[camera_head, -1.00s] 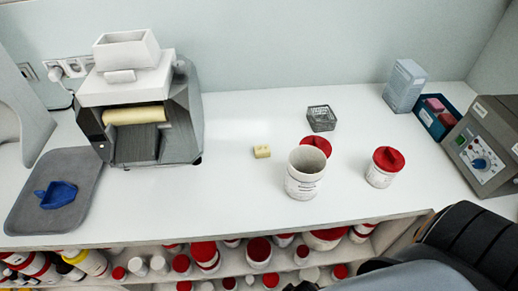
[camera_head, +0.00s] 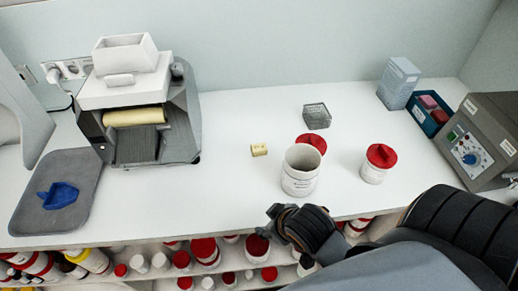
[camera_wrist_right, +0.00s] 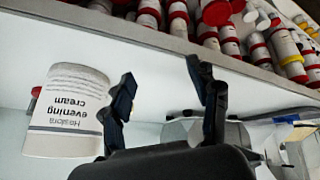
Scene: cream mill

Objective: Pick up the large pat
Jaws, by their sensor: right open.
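A small pale yellow pat (camera_head: 259,149) lies on the white counter, left of the open white jar. I cannot tell if it is one piece or pieces set together. My right gripper (camera_head: 268,222) is at the counter's front edge, below and in front of the pat and jar. In the right wrist view it is open (camera_wrist_right: 163,78), with nothing between its two dark fingers. My left gripper is not in view.
An open white jar (camera_head: 300,172) marked evening cream also shows in the right wrist view (camera_wrist_right: 70,115). A red-lidded jar (camera_head: 374,168), mesh box (camera_head: 316,116), mill (camera_head: 150,120) and grey tray (camera_head: 80,210) stand around. Shelved jars fill the space below. Counter left of the pat is clear.

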